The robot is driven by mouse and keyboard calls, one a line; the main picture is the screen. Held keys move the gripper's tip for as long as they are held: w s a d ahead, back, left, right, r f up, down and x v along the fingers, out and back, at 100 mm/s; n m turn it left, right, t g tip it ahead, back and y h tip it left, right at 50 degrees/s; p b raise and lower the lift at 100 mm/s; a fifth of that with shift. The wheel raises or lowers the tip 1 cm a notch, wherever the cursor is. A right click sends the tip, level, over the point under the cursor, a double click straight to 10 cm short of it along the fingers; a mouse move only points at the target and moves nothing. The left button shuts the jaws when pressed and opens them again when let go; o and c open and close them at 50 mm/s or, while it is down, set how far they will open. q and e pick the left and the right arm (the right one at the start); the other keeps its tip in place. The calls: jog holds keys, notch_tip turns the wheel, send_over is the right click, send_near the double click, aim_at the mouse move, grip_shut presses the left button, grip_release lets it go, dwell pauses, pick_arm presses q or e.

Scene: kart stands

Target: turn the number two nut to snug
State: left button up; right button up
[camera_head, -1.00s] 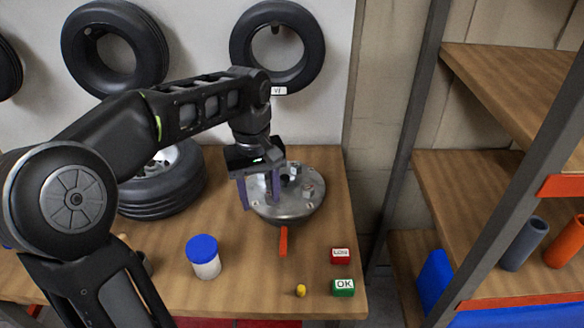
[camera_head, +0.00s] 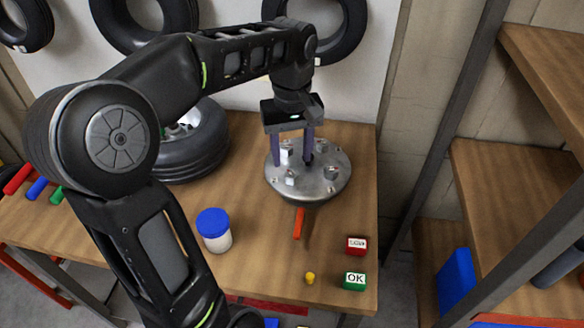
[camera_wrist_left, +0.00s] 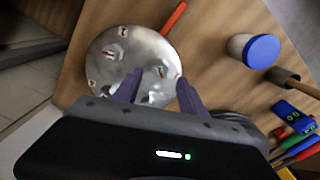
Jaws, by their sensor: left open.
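A round metal hub plate (camera_head: 310,188) with several pale nuts lies on the wooden table; it also shows in the wrist view (camera_wrist_left: 140,45). One nut (camera_head: 291,176) stands on its front left part, and another (camera_head: 331,173) on its right. My left gripper (camera_head: 292,163) points down over the back left of the plate, fingers apart and nothing visibly held. In the wrist view its fingers (camera_wrist_left: 158,92) straddle the plate's near edge, with a nut (camera_wrist_left: 160,71) beyond the gap. My right gripper is out of view.
An orange bar (camera_head: 299,223) lies in front of the plate. A blue-lidded jar (camera_head: 214,230), a yellow piece (camera_head: 310,278), a red block (camera_head: 356,246) and a green OK block (camera_head: 354,281) stand nearby. A tyre (camera_head: 185,155) lies behind left; shelving stands right.

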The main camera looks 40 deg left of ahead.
aim_at(292, 174)
pick_arm(q)
notch_tip(292, 174, down, 6)
jog(key=shift+r, duration=0.25)
grip_shut()
dwell(0.5)
